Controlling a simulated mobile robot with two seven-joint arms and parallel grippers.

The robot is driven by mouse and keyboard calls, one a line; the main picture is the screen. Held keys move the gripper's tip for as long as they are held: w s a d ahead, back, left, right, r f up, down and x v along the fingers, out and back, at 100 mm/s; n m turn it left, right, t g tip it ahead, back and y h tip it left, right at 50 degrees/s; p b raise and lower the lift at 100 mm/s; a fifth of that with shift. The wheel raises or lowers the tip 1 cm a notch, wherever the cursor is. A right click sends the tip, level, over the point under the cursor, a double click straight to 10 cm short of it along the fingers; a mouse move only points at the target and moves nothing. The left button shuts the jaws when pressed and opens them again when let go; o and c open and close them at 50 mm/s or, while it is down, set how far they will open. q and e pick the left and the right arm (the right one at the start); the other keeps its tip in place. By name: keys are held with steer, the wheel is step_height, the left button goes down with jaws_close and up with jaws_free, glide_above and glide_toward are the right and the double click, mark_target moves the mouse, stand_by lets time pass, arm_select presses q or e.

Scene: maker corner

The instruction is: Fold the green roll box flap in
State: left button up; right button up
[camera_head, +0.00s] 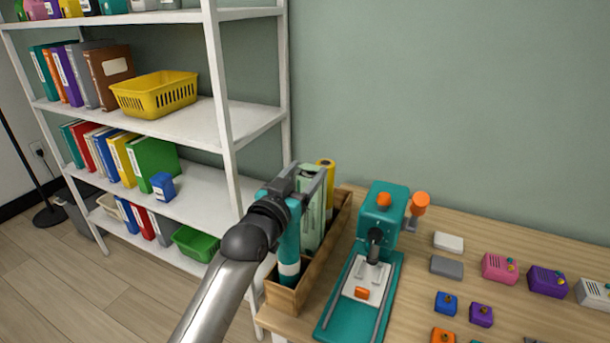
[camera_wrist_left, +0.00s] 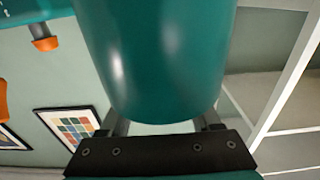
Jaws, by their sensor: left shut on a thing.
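The pale green roll box (camera_head: 312,212) stands upright in a wooden crate (camera_head: 338,232) at the table's left end. The grip and the flap's fold are hard to make out. A teal roll (camera_head: 289,248) with a white band stands in the crate just in front of the box. In the left wrist view a large teal cylinder (camera_wrist_left: 160,55), apparently this roll, hides the fingertips. My right gripper is not in view.
A yellow roll (camera_head: 326,168) stands in the crate behind the green box. A teal press (camera_head: 382,215) stands close to the crate's right. Several small coloured boxes, including a pink one (camera_head: 500,267), lie farther right. A white shelf (camera_head: 215,125) rises on the left.

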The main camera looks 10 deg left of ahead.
arm_select(q)
steer(key=shift+f+t+b, duration=0.35)
steer(key=shift+t+b, duration=0.15)
steer(key=shift+b, duration=0.25)
steer(key=o, duration=1.4)
steer(key=shift+s, duration=0.1)
steer(key=p+v, duration=0.2)
steer(key=v, duration=1.3)
steer(key=shift+a, duration=0.2)
steer(key=shift+f, duration=0.1)
